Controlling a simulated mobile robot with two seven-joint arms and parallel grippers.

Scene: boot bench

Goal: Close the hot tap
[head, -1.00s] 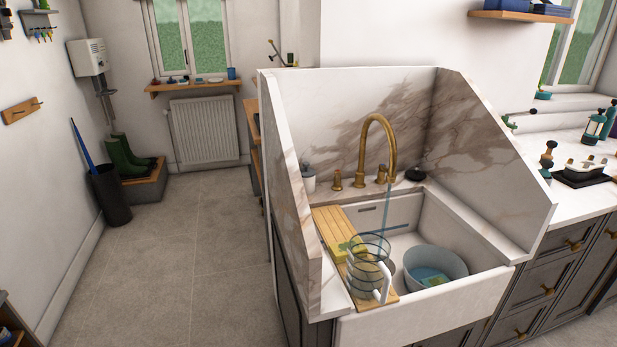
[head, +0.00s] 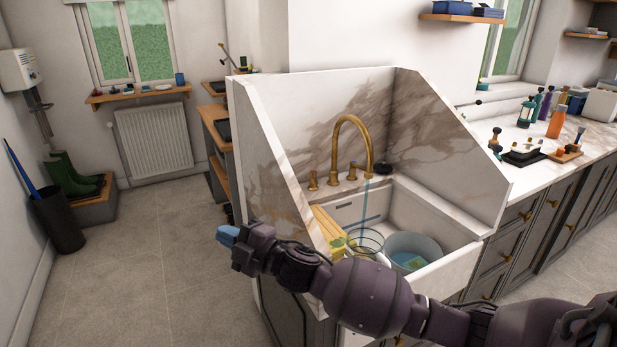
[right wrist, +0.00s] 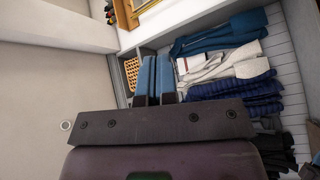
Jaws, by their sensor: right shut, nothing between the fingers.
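The brass tap (head: 369,140) stands at the back of the sink, its spout arched to the right. A brass handle stands on its left (head: 313,181) and another on its right (head: 351,173); I cannot tell which is the hot one. A thin blue stream of water (head: 365,200) falls from the spout. My right gripper (head: 228,236), with blue fingertips, is in front of the sink's left side panel, well left of the tap. It is shut and empty; its fingers also show together in the right wrist view (right wrist: 155,78). My left gripper is out of view.
Marble panels (head: 275,165) wall the sink on the left, back and right. A pale basin (head: 413,248) and a clear jug (head: 366,240), partly hidden by my arm, stand at the sink. Folded clothes (right wrist: 220,65) show in the right wrist view.

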